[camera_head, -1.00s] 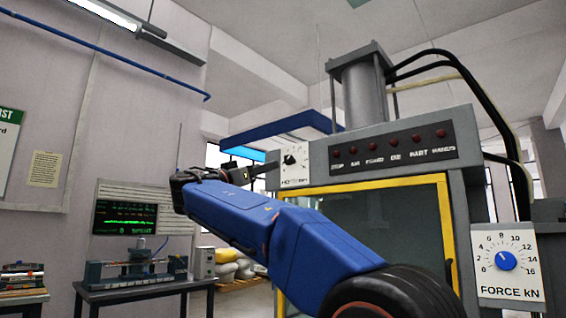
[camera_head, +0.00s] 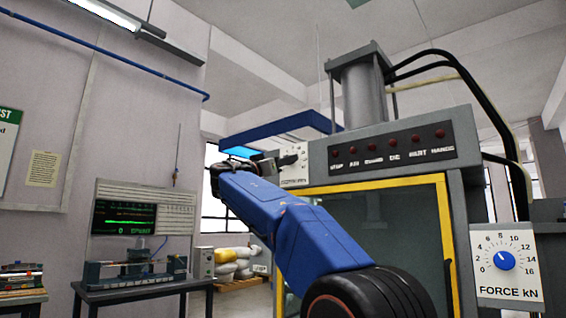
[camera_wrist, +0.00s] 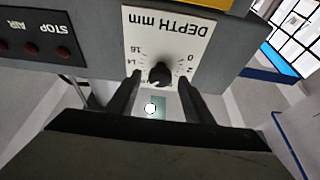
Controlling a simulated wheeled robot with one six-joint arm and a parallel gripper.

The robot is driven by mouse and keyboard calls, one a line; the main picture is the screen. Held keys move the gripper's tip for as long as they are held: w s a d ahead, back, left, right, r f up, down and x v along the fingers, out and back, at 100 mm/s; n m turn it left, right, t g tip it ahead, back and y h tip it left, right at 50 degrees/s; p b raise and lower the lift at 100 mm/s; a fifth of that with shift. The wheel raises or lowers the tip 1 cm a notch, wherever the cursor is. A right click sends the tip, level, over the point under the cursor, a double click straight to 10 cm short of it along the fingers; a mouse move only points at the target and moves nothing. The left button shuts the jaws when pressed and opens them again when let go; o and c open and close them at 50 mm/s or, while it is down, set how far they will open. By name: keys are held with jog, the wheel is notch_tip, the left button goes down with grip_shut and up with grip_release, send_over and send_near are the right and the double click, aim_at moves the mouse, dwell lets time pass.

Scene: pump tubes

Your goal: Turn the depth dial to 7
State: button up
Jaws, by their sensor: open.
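The depth dial is a small black knob (camera_wrist: 159,75) on a white plate (camera_wrist: 200,35) marked "DEPTH mm", which shows upside down in the wrist view. Its scale numbers are partly hidden by my fingers. My gripper (camera_wrist: 159,82) is open, with one dark finger to each side of the knob. I cannot tell whether the fingers touch it. In the head view my gripper (camera_head: 279,163) is at the plate (camera_head: 296,178) on the machine's upper left corner and hides part of the dial. The pointer's reading is not clear.
A row of red buttons (camera_head: 394,142) lies right of the depth plate on the grey machine (camera_head: 465,140). A force dial (camera_head: 504,260) with a blue knob is at lower right. A yellow-framed door (camera_head: 447,230) is below. A bench (camera_head: 140,284) stands at left.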

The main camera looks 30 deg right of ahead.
jog(key=c, duration=1)
jog(key=shift+n, duration=0.4)
jog(key=n+t+y, duration=0.1)
jog(key=n, duration=0.4)
jog(key=n+t+y, duration=0.2)
jog(key=n, duration=0.3)
jog(key=n+t+y, duration=0.2)
jog(key=n, duration=0.3)
jog(key=shift+s+d+r, duration=0.1)
jog(key=shift+s, duration=0.2)
jog(key=shift+y, duration=0.3)
